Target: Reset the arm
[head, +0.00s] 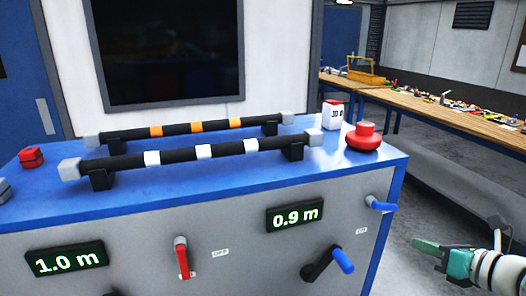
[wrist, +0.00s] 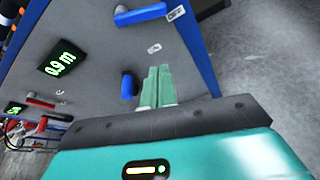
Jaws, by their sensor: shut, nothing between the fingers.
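My gripper (head: 416,243) is at the lower right in the head view, to the right of the blue and grey cabinet and apart from it. Its green fingers are together and hold nothing. They also show in the wrist view (wrist: 159,72), side by side and pointing toward the cabinet's front, with the blue-handled crank (wrist: 128,86) just left of them.
The cabinet (head: 240,262) bears two black bars (head: 188,154) with end blocks, a red knob (head: 363,136), a blue lever (head: 381,205), a red lever (head: 182,260) and a crank (head: 322,262). A cluttered workbench (head: 420,105) stands behind right. Grey floor (head: 400,262) is clear beside the cabinet.

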